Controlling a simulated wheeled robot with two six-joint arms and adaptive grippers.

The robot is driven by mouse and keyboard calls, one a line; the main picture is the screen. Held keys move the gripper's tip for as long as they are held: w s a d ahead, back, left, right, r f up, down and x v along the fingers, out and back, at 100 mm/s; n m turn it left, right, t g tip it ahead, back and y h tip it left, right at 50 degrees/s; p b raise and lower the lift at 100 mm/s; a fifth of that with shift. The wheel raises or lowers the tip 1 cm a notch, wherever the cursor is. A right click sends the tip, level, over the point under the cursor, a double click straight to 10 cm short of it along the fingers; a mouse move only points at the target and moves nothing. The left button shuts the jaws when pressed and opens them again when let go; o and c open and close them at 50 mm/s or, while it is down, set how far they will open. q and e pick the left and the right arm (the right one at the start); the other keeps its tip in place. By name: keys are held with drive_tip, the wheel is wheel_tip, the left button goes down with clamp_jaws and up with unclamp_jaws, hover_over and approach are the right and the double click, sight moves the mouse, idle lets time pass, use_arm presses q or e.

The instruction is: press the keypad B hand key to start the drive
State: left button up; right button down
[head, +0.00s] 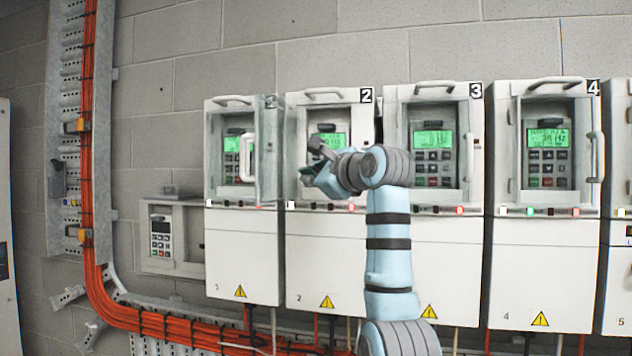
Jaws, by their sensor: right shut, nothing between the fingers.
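My right arm rises from the bottom, and its gripper (311,172) is shut and empty in front of drive 2 (318,255). It covers much of the keypad below the lit green display (333,139) of drive 2; I cannot tell whether it touches a key. Drive 3's keypad (433,160) and drive 4's keypad (547,160) show clearly, with green displays and rows of keys. Drive 1's keypad (232,162) is partly behind a door or handle. A separate keypad (161,235) sits in a wall box at left. No letter B is readable. My left gripper is not in view.
Handles (596,157) stick out beside the keypad recesses. Orange cables (87,180) run down the left wall and along below the drives.

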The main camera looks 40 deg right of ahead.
idle(0.7)
drive_tip(key=shift+w+d, duration=0.25)
drive_tip(key=shift+d, duration=0.1)
